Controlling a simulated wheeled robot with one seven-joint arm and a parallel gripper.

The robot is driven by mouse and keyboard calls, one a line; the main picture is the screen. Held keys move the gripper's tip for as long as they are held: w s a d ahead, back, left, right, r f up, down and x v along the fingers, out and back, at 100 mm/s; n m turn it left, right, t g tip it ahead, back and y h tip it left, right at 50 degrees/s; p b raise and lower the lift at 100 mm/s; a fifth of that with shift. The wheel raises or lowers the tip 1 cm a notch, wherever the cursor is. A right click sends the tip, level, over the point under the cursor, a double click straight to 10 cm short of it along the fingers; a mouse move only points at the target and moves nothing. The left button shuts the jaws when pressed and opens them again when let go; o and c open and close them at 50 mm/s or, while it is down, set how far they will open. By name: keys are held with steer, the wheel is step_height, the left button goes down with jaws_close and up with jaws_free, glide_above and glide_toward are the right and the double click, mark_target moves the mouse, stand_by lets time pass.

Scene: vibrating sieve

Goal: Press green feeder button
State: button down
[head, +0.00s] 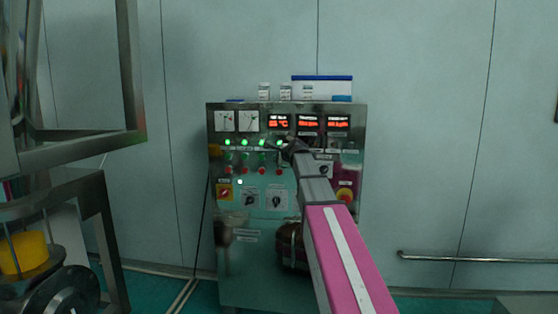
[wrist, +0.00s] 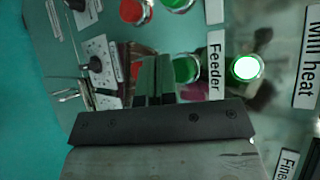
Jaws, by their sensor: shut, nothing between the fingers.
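The green feeder button (wrist: 186,68) is a round green cap in the wrist view, just left of the white "Feeder" label (wrist: 214,66). A lit green lamp (wrist: 246,68) is on the label's other side. My gripper (wrist: 152,80) is shut and empty, its fingertips pointing at the panel between the green button and a red button (wrist: 136,70). Whether they touch the panel is unclear. In the head view my gripper (head: 290,146) is in front of the control cabinet (head: 245,270), by the row of lit lamps, and hides part of the panel there.
Another green button (wrist: 177,4) and red button (wrist: 132,11) are close by. A yellow-and-red emergency stop (head: 344,194) is on the cabinet's right. Small jars (head: 264,91) and a blue-lidded box (head: 322,88) stand on top. A metal frame (head: 130,80) is at the left.

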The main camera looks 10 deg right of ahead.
steer(key=s, duration=0.1)
steer(key=s+a, duration=0.1)
steer(key=s, duration=0.2)
steer(key=shift+s+a, duration=0.3)
steer(key=shift+s, duration=0.1)
steer(key=shift+f, duration=0.1)
stand_by(0.8)
steer(key=s+f+n+g+h, duration=0.1)
steer(key=s+f+n+g, duration=0.35)
steer(key=f, duration=1.25)
steer(key=s+f+n+g+h, duration=0.3)
steer(key=s+f+n+g, duration=0.4)
steer(key=s+f, duration=2.1)
steer(key=s+n, duration=0.2)
steer(key=n, duration=0.3)
steer(key=shift+d+f+h, duration=0.35)
steer(key=shift+h, duration=0.05)
steer(key=shift+n, duration=0.25)
